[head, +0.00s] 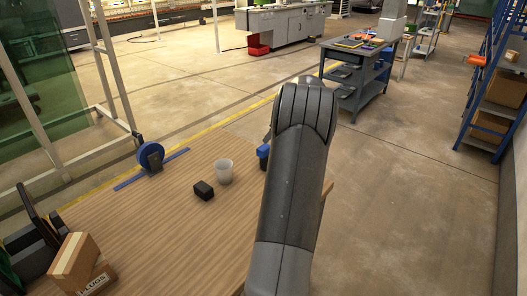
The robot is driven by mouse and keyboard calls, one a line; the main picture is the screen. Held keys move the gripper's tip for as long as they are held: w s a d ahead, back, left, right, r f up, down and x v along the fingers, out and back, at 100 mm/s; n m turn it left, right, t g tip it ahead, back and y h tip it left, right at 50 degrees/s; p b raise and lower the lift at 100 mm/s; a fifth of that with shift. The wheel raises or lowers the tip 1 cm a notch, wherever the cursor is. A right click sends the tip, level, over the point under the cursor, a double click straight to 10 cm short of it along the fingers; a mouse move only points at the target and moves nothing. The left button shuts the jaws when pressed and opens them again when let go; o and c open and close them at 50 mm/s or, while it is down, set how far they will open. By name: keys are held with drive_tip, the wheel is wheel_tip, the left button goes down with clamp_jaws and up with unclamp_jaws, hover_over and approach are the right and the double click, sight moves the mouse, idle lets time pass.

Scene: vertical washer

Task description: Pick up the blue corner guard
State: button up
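A small blue piece (263,150) shows at the table's far right edge, just left of my arm. It sits on top of something dark, and my arm may hide part of it. It may be the blue corner guard, but it is too small to be sure. A blue disc (149,155) with a dark hub stands upright at the far left edge of the table, by a flat blue strip. My grey arm link crosses the middle of the view. My gripper is not visible, so its place relative to the blue piece cannot be told.
The wooden table (150,225) also holds a translucent cup (223,171), a small black block (203,190) and a cardboard box (80,262) beside dark items. Its middle front is bare. A grey workbench (356,75) stands beyond; blue shelving (495,95) is at right.

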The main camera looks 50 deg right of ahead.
sight(264, 147)
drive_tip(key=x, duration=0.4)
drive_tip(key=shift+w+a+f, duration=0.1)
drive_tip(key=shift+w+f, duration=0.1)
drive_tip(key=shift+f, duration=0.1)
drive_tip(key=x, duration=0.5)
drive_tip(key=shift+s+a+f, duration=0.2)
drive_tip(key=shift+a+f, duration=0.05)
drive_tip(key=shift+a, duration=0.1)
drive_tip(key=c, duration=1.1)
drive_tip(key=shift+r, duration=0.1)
